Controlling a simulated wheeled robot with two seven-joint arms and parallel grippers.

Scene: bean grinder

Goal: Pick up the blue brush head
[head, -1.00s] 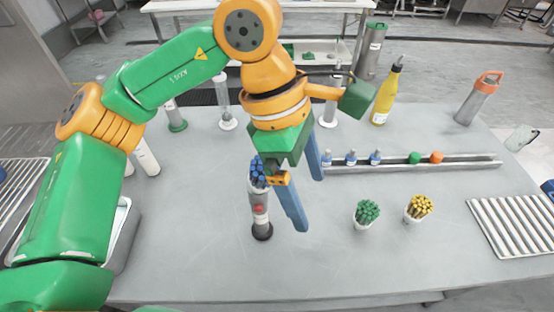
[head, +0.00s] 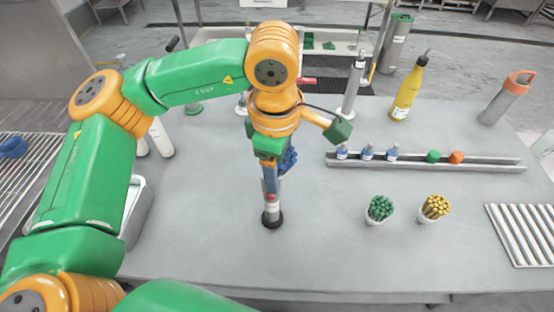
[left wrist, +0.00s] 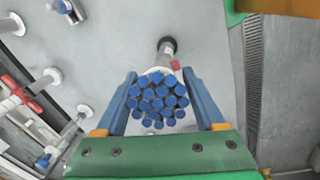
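The blue brush head, a bundle of blue-tipped bristles, shows in the head view (head: 289,160), partly hidden behind my left gripper. In the left wrist view the bundle (left wrist: 157,100) lies between the two blue fingers of my left gripper (left wrist: 159,74). The fingers are spread, one on each side, and close to its edges; I cannot tell whether they touch it. Below it, an upright grey post with a red mark (head: 271,205) stands on a black foot on the table. My right gripper is not in view.
A grey rail (head: 430,163) with small bottles and coloured blocks lies to the right. Green (head: 380,208) and yellow (head: 434,207) bundles stand in cups in front of it. A yellow bottle (head: 409,90) stands behind. The table front is clear.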

